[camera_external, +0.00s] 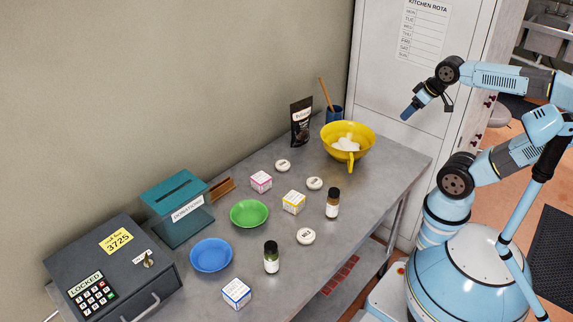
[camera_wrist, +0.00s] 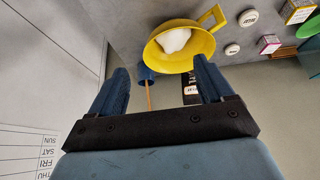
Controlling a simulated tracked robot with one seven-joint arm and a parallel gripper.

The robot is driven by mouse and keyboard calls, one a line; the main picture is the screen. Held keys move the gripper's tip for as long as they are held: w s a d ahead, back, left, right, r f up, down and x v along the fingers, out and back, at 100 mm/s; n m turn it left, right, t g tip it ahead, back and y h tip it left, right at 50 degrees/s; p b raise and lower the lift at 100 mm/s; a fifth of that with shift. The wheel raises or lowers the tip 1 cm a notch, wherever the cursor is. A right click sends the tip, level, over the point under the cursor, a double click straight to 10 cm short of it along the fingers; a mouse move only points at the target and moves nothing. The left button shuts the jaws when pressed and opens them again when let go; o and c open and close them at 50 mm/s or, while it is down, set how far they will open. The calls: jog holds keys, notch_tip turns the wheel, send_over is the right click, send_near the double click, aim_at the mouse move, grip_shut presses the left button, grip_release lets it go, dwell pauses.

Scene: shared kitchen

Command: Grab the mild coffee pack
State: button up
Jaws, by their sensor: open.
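A black coffee pack (camera_external: 301,122) stands upright at the back of the grey table, against the wall side, left of the blue cup. Its label is too small to read, so I cannot tell whether it says mild. In the wrist view a part of the black pack (camera_wrist: 190,88) shows beside the right finger, which hides some of it. My gripper (camera_external: 408,112) is open and empty, raised to the right of the table and apart from the pack. In the wrist view its two blue fingers (camera_wrist: 161,70) stand wide apart.
A yellow bowl (camera_external: 361,135) with white contents and a blue cup (camera_external: 334,114) holding a wooden stick stand near the pack. Small boxes, round lids, two bottles, a green bowl (camera_external: 249,214), a blue bowl (camera_external: 211,255), a donations box (camera_external: 177,207) and a safe (camera_external: 115,270) stand leftward.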

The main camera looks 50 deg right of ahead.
jog(key=shift+o, duration=0.9)
